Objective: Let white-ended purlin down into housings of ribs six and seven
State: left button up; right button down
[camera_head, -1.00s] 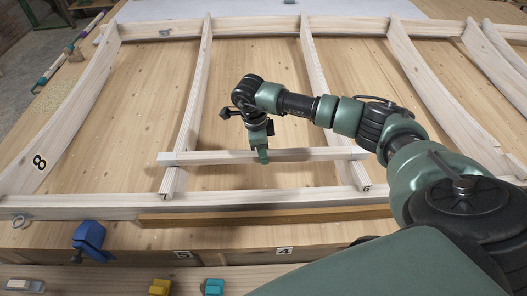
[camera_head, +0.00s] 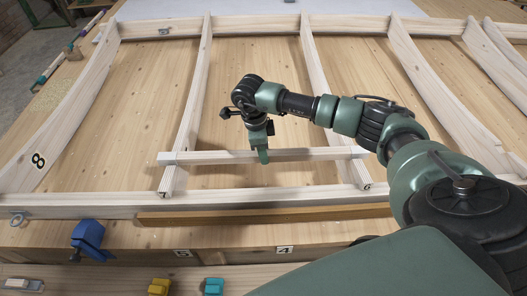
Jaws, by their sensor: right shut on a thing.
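The white-ended purlin (camera_head: 215,157) is a pale bar lying level across rib seven (camera_head: 184,135) and rib six (camera_head: 326,95) near their front ends. Its white left end (camera_head: 167,158) reaches just past rib seven, and its right end reaches past rib six beside my arm. My right gripper (camera_head: 263,157) points down and is shut on the purlin about midway between the two ribs. The housings are hidden under the purlin. I cannot tell whether it is seated in them or just above. My left gripper is out of view.
Rib eight (camera_head: 70,110) stands to the left, with more ribs to the right. A front rail (camera_head: 90,207) and brown strip (camera_head: 270,214) run along the near side. A blue clamp (camera_head: 88,238), yellow block (camera_head: 159,287) and teal block (camera_head: 213,287) sit nearer.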

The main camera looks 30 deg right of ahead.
jog(key=shift+f, duration=0.25)
jog(key=c, duration=1)
grip_release()
jog(key=r, duration=0.2)
jog(key=r+b, duration=0.1)
jog(key=r, duration=0.1)
jog(key=r+b, duration=0.1)
jog(key=r, duration=0.1)
jog(key=shift+w+a+r, duration=0.3)
jog(key=shift+a+r, duration=0.05)
jog(key=shift+a, duration=0.05)
jog(key=shift+r, duration=0.55)
jog(key=shift+a+f, duration=0.1)
